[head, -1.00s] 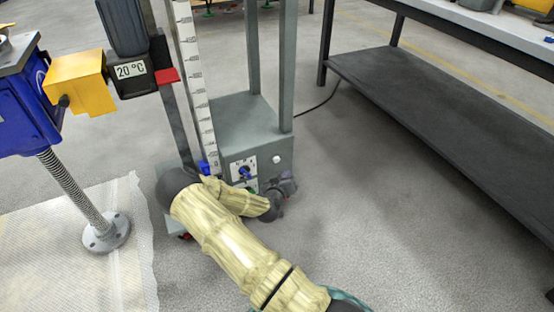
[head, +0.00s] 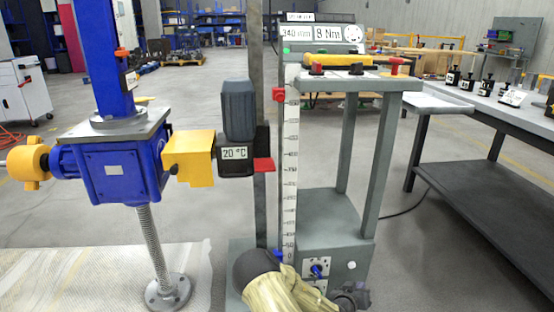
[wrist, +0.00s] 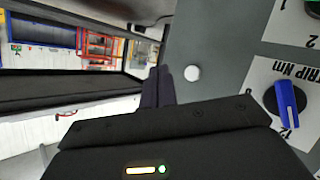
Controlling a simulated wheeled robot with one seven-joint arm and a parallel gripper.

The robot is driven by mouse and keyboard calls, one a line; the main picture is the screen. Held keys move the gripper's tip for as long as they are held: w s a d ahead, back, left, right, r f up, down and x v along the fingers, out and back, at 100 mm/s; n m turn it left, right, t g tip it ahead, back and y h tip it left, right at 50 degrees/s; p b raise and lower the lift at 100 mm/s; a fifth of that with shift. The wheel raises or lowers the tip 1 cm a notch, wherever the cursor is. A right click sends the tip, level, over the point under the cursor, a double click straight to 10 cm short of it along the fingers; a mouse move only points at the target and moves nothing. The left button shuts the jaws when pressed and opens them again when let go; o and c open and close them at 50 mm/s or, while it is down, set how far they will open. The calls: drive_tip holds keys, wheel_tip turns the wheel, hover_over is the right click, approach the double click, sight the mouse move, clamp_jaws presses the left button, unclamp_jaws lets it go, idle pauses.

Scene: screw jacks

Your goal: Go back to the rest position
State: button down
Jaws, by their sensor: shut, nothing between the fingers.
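My gripper (head: 350,297) is low in the head view, in front of the grey stand's base and just below and right of its control panel (head: 304,270). In the wrist view my gripper's dark fingers (wrist: 157,86) are together and empty. Beside them are a white button (wrist: 192,73) and a blue knob (wrist: 287,103) on a white dial plate. The fingers appear apart from the knob; whether they touch the panel face I cannot tell. My forearm in its tan cover runs off the bottom of the head view.
A blue screw jack (head: 112,165) with yellow coupling (head: 190,158) and grey motor (head: 238,110) stands left. The grey stand (head: 335,218) carries a scale (head: 290,165) and a display console (head: 322,37). A workbench (head: 495,165) is right. Open floor lies behind.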

drive_tip(key=s+a+r+n+g+y+p, duration=0.1)
drive_tip(key=s+a+r+g+y+p, duration=0.25)
drive_tip(key=s+a+r, duration=0.6)
drive_tip(key=s+a+r+n+g+y+p, duration=0.1)
drive_tip(key=s+a+r+g+y+p, duration=0.15)
drive_tip(key=s+r+p, duration=0.75)
drive_tip(key=s+a+r+n+g+y, duration=0.15)
drive_tip(key=s+a+r+y, duration=0.3)
drive_tip(key=r, duration=1.05)
wheel_tip(320, 180, up, 38)
drive_tip(key=p, duration=3.7)
drive_tip(key=shift+s+f+h, duration=0.2)
drive_tip(key=shift+f+h, duration=0.05)
drive_tip(key=shift+h, duration=0.2)
drive_tip(key=shift+a, duration=0.1)
